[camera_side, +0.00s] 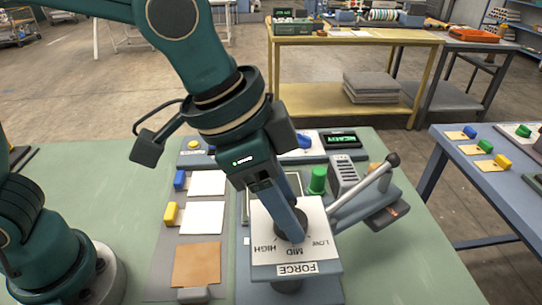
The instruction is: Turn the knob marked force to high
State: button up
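The force knob (277,228) is a dark round knob on a white dial plate (265,256). My gripper (291,222) points down at the knob from above. A blue-grey finger covers much of the knob, its tip near MID. I cannot tell whether the fingers grip the knob, and the knob's pointer is not clearly visible.
A lever with a dark ball end (392,160) rises right of the dial. A green cylinder (318,180) and a grey slotted block (344,173) stand behind it. White sheets (202,217) and a brown sheet (197,264) lie left. The green table (415,255) is clear at right.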

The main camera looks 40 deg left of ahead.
jog(key=shift+m, duration=0.4)
grip_shut()
jog(key=m+g, duration=0.1)
jog(key=m, duration=0.1)
jog(key=m+h, duration=0.1)
jog(key=m, duration=0.1)
jog(key=shift+w+a+m+g, duration=0.1)
jog(key=shift+w+m+g, duration=0.1)
jog(key=shift+m+g, duration=1.1)
jog(key=shift+m, duration=1.3)
jog(key=o, duration=1.2)
grip_release()
jog(key=shift+v, duration=2.6)
